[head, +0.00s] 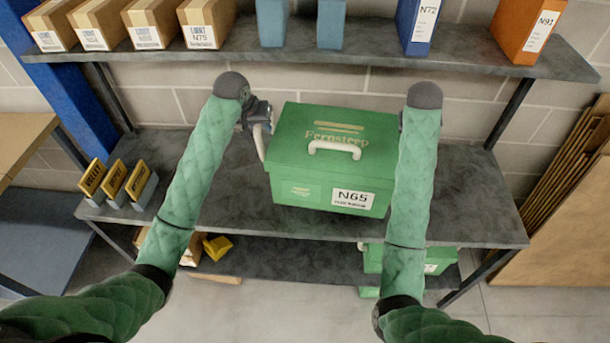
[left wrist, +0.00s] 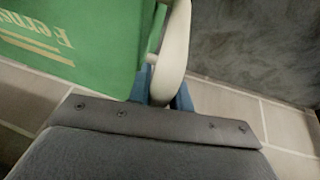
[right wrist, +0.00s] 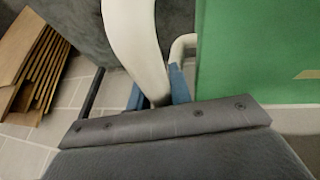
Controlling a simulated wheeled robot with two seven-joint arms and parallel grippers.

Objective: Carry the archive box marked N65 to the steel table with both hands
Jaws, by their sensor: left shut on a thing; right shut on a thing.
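The green archive box marked N65 (head: 300,190) is at the middle shelf of the rack, lid on, with a white label at its front and a pale handle on top. I cannot tell whether its base touches the shelf. My left gripper (head: 262,128) is shut on the pale handle at the box's left side; this handle (left wrist: 176,50) also shows between the blue fingers (left wrist: 160,88) in the left wrist view. My right gripper (right wrist: 160,92) is shut on the pale right side handle (right wrist: 135,40); in the head view my arm hides it. The steel table is not clearly identifiable.
The upper shelf (head: 365,50) overhangs behind the box, with brown boxes (head: 205,22) and binders (head: 418,22) on it. Small yellow-and-grey holders (head: 118,182) stand at the shelf's left end. Another green box (head: 438,262) is below. Brown panels (head: 570,195) lean at right.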

